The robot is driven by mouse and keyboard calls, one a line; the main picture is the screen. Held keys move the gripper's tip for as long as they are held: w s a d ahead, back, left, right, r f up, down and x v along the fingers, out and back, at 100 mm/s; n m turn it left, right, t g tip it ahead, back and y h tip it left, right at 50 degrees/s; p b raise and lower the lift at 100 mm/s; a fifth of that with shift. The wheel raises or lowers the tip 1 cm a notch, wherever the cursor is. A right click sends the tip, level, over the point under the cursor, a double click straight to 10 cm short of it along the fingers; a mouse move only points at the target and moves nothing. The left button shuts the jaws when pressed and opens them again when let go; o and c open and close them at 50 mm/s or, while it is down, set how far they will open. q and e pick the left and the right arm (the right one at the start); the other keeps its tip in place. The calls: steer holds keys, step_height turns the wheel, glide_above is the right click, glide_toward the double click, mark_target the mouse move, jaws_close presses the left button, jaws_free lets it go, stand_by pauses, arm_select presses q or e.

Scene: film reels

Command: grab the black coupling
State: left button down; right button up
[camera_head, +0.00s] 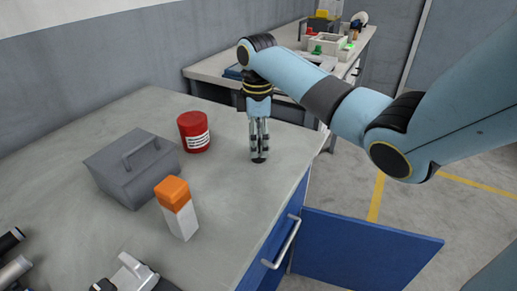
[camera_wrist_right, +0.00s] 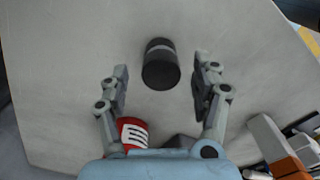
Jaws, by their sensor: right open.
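The black coupling (camera_wrist_right: 161,65) is a short dark cylinder with a grey band. In the right wrist view it is on the grey worktop, between the two fingers and a little beyond their tips, with a gap on both sides. In the head view only a small dark part of the coupling (camera_head: 259,159) shows under the fingertips. My right gripper (camera_head: 259,146) points straight down over it near the right edge of the worktop. It is open and empty, and its spread fingers (camera_wrist_right: 163,82) show in the wrist view. My left gripper is not in view.
On the worktop (camera_head: 110,235), left of the right gripper, stand a red can (camera_head: 194,132), a grey toolbox (camera_head: 125,170) and a white bottle with an orange cap (camera_head: 176,207). Metal and black items lie at the lower left. A blue cabinet door (camera_head: 365,250) hangs open.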

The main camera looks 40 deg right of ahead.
mark_target(260, 160)
steer(key=shift+f, duration=1.45)
steer(key=c, duration=1.3)
